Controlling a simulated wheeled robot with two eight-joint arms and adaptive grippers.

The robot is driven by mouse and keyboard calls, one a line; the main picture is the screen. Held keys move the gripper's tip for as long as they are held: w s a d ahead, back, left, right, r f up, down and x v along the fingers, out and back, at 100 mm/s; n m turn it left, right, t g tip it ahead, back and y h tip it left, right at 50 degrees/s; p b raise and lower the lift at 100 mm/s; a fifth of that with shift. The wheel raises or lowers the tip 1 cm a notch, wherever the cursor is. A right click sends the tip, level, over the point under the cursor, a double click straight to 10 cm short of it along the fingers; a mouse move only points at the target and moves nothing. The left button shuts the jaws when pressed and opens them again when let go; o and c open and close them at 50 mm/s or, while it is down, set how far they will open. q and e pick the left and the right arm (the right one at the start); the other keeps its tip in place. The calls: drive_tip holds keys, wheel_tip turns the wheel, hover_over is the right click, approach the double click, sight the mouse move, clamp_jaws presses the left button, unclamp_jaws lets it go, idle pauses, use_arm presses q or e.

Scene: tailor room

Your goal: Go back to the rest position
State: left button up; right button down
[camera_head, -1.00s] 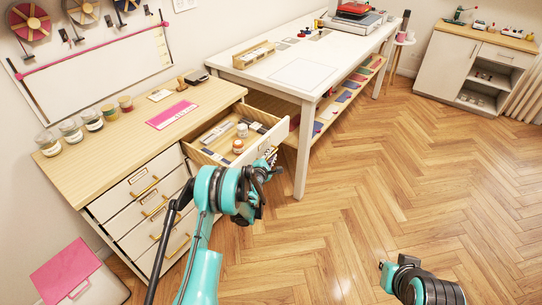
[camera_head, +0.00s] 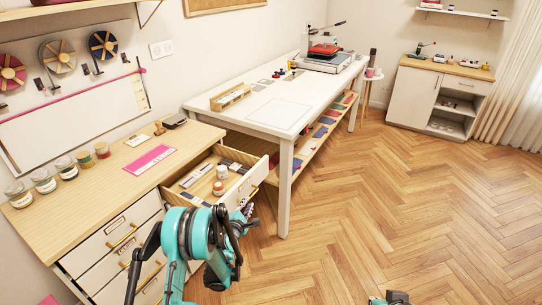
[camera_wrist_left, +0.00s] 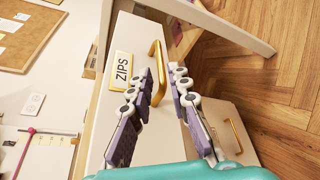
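The top drawer (camera_head: 238,192) of the wooden-topped cabinet is pulled out, with jars and small boxes inside. My left gripper (camera_head: 243,216) is close to its front in the head view. In the left wrist view, the two purple-padded fingers of the left gripper (camera_wrist_left: 163,72) are spread apart, with nothing gripped between them. A brass handle (camera_wrist_left: 157,62) on a drawer front labelled ZIPS (camera_wrist_left: 122,72) shows behind and between them; contact cannot be told. Only a small part of my right arm shows at the bottom edge of the head view; its fingers cannot be made out.
A white worktable (camera_head: 205,106) stands beside the cabinet, its leg (camera_head: 285,190) close to the open drawer. Glass jars (camera_head: 43,181) and a pink sheet (camera_head: 149,159) lie on the cabinet top. The wooden floor (camera_head: 400,210) to the right is clear.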

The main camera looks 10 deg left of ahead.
use_arm(q)
drive_tip(key=s+d+r+m+g+h, duration=0.1)
drive_tip(key=s+d+r+m+g, duration=0.15)
drive_tip(key=s+r+m, duration=0.5)
drive_tip(key=s+d+r+m+g, duration=0.1)
drive_tip(key=s+d+r+m, duration=0.35)
drive_tip(key=r, duration=0.55)
drive_tip(key=s+m+g+y, duration=0.1)
drive_tip(key=s+m+g, duration=0.4)
drive_tip(key=s, duration=2.4)
drive_tip(key=shift+a+f+m+y, duration=0.25)
drive_tip(key=shift+a+m+y, duration=0.05)
drive_tip(key=shift+m, duration=3.3)
